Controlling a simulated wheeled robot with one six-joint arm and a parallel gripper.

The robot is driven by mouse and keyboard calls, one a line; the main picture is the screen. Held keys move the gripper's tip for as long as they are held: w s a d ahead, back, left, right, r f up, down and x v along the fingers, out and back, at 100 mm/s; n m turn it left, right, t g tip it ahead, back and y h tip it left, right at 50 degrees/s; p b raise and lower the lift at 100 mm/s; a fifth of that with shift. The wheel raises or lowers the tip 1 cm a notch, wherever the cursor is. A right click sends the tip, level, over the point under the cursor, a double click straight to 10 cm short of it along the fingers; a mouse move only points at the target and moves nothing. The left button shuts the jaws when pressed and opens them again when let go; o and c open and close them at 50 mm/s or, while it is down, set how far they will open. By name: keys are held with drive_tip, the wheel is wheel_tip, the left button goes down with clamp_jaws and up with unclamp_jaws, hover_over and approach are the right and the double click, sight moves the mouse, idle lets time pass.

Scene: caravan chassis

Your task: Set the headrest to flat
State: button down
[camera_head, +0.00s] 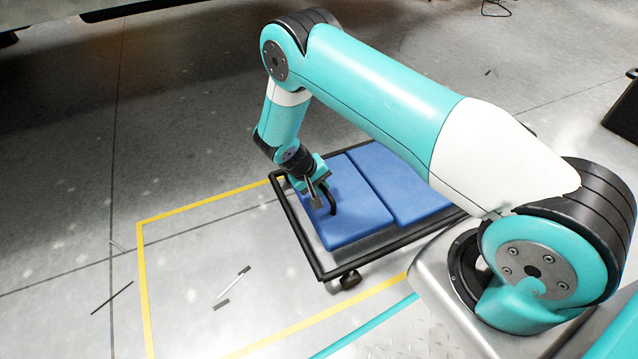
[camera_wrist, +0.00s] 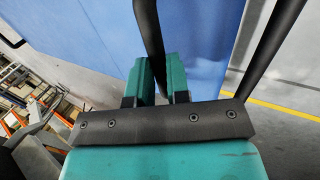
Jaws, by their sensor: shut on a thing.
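The headrest (camera_head: 342,217) is the blue padded section at the left end of a low wheeled creeper with a black tube frame. It looks about level with the blue pad (camera_head: 399,186) beside it, with a dark gap between them. My gripper (camera_head: 319,196) is over the headrest, at a curved black handle (camera_head: 332,203) on it. In the wrist view, the teal fingers (camera_wrist: 161,80) are shut on the black handle (camera_wrist: 150,38), which runs up between them. The blue pad surface (camera_wrist: 95,45) fills much of that view. The handle's lower end is hidden by the fingers.
The black frame (camera_head: 302,239) surrounds the pads, with a caster (camera_head: 349,280) at the near corner. Yellow floor lines (camera_head: 146,285) mark an area around it. A thin dark rod (camera_head: 112,297) and a light tool (camera_head: 233,283) lie on the floor at left. A dark case (camera_head: 626,108) stands far right.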

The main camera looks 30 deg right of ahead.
drive_tip(key=shift+a+f, duration=0.2)
drive_tip(key=shift+f, duration=0.1)
drive_tip(key=c, duration=1.1)
unclamp_jaws()
drive_tip(key=shift+r, duration=0.2)
drive_tip(key=p+v, duration=0.7)
drive_tip(key=v, duration=1)
drive_tip(key=shift+p, duration=0.3)
